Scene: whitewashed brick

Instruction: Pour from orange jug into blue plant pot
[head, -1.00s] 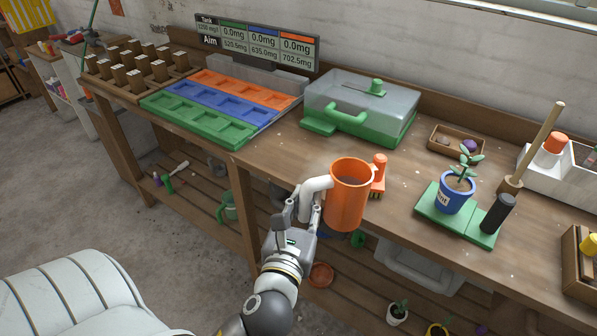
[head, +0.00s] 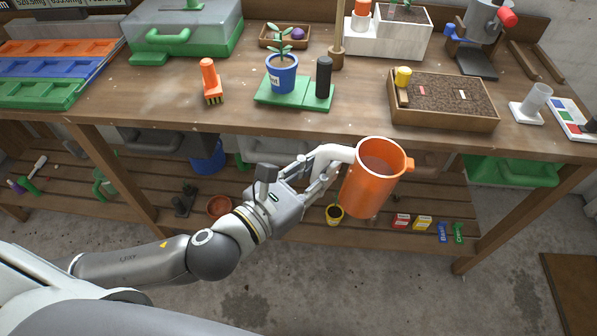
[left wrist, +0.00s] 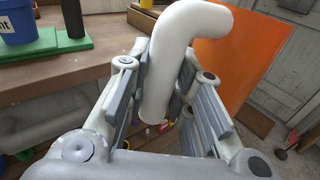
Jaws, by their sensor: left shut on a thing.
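The orange jug (head: 368,190) has a white handle and is held in front of the bench edge, nearly upright with a slight tilt. My left gripper (head: 335,165) is shut on its white handle. In the left wrist view the handle (left wrist: 172,70) lies between the fingers and the orange jug wall (left wrist: 245,60) fills the right. The blue plant pot (head: 281,76) holds a small green plant and stands on a green base (head: 268,97) on the bench, up and left of the jug. It also shows in the left wrist view (left wrist: 18,22). My right gripper is not in view.
A black cylinder (head: 323,78) stands on the green base beside the pot. An orange brush (head: 209,80) is to its left, a soil-filled wooden tray (head: 445,118) to its right. The bench front between brush and tray is clear. A lower shelf holds small pots and packets.

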